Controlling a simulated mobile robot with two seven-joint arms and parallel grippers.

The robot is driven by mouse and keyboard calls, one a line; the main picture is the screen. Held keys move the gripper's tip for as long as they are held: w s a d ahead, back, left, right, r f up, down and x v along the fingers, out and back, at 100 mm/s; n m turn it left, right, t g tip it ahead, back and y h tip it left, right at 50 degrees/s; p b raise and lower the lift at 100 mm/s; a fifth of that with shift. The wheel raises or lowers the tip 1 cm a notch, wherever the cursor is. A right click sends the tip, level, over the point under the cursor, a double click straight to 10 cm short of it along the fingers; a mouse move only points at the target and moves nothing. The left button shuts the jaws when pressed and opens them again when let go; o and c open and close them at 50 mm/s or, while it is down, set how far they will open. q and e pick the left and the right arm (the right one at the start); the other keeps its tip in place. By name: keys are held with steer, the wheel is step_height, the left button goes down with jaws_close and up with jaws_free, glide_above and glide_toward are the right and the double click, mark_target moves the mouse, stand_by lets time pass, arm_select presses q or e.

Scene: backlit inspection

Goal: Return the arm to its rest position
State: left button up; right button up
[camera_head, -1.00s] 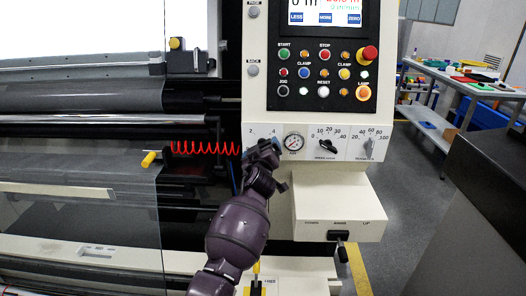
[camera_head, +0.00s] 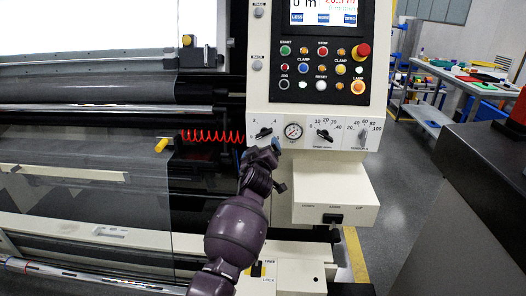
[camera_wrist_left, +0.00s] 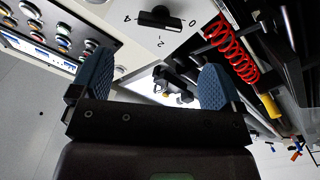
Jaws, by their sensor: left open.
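My left gripper (camera_head: 268,155) is in front of the lower left part of the cream control panel (camera_head: 255,100). A black knob (camera_head: 264,132) on a 2-to-4 dial shows just above it. In the left wrist view the gripper's two blue fingers (camera_wrist_left: 155,78) stand wide apart with nothing between them. The same knob (camera_wrist_left: 160,18) shows beyond the fingertips, apart from them. My purple left arm (camera_head: 236,232) reaches up from the bottom of the head view. My right gripper is not in view.
A pressure gauge (camera_head: 293,131) and other knobs are beside the gripper. A cream box (camera_head: 335,192) juts out to its right. A red coiled hose (camera_head: 212,136) and yellow handle (camera_head: 161,145) are to its left.

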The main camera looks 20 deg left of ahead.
arm_select(q)
steer(key=shift+s, duration=0.25)
stand_by(0.4)
steer(key=s+d+r+m+t+h, duration=0.1)
steer(key=s+d+r+m+h, duration=0.1)
steer(key=s+r+m, duration=0.3)
steer(key=s+a+f+m+g+h, duration=0.1)
steer(key=s+f+g, duration=0.1)
steer(key=s+f, duration=0.8)
steer(key=s+a+f+m+g, duration=0.1)
steer(key=s+f+m+g, duration=0.1)
steer(key=s+f, duration=0.8)
steer(key=s+a+f+m+g+h, duration=0.1)
steer(key=s+f, duration=0.9)
steer(key=s, duration=1.2)
steer(key=shift+s+a+f+m+g+h, duration=0.2)
steer(key=shift+s+m+g+h, duration=0.15)
steer(key=shift+m+g, duration=0.6)
steer(key=shift+n+g, duration=0.25)
steer(key=shift+c, duration=0.2)
